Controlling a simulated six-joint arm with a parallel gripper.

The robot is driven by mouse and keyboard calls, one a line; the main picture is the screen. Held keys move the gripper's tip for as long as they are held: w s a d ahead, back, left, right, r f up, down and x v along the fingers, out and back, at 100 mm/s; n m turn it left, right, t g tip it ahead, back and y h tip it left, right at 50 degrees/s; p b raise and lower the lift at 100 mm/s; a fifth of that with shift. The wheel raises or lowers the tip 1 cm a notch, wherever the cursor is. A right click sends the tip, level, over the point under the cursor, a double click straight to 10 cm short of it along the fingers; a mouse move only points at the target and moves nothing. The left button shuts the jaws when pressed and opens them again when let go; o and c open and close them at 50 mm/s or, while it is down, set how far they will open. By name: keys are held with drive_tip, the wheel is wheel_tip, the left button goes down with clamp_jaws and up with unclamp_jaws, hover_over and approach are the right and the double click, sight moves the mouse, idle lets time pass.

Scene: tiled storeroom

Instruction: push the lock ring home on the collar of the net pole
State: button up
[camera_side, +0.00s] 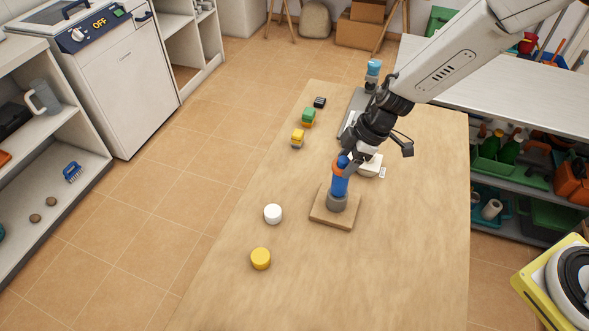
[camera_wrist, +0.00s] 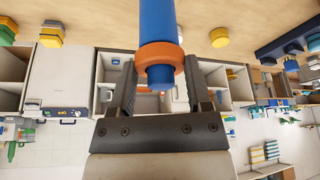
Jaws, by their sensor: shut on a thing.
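The net pole (camera_side: 340,187) is a thick blue upright cylinder, standing in a grey cylindrical foot (camera_side: 337,203) on a square wooden base (camera_side: 330,216). The orange lock ring (camera_side: 337,167) is around the pole near its upper end. In the wrist view, which looks upside down, the ring (camera_wrist: 158,57) encircles the blue pole (camera_wrist: 157,20), with a short blue end beyond it. My gripper (camera_side: 343,162) has its fingers on opposite sides of the ring, shut on it. I cannot tell which part is the collar.
A white round piece (camera_side: 273,213) and a yellow one (camera_side: 260,258) lie left of the base. Yellow (camera_side: 298,138) and green (camera_side: 308,117) blocks and a pale dish-like thing (camera_side: 371,165) are farther back. The front of the table (camera_side: 380,285) is clear.

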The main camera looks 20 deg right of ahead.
drive_tip(key=shift+f, duration=0.15)
drive_tip(key=o, duration=1.2)
drive_tip(key=shift+o, duration=0.2)
drive_tip(key=v, duration=0.8)
drive_tip(key=s+d+r+m+t+h, duration=0.2)
drive_tip(key=d+r+m+t+h, duration=0.25)
drive_tip(key=d+m, duration=0.55)
drive_tip(key=s+d+f+m+g, duration=0.1)
drive_tip(key=s, duration=0.5)
drive_tip(key=s+d+f+m+g, duration=0.1)
drive_tip(key=s+f+m+g, duration=0.1)
drive_tip(key=s, duration=0.4)
drive_tip(key=shift+d+m, duration=0.3)
drive_tip(key=shift+d, duration=0.1)
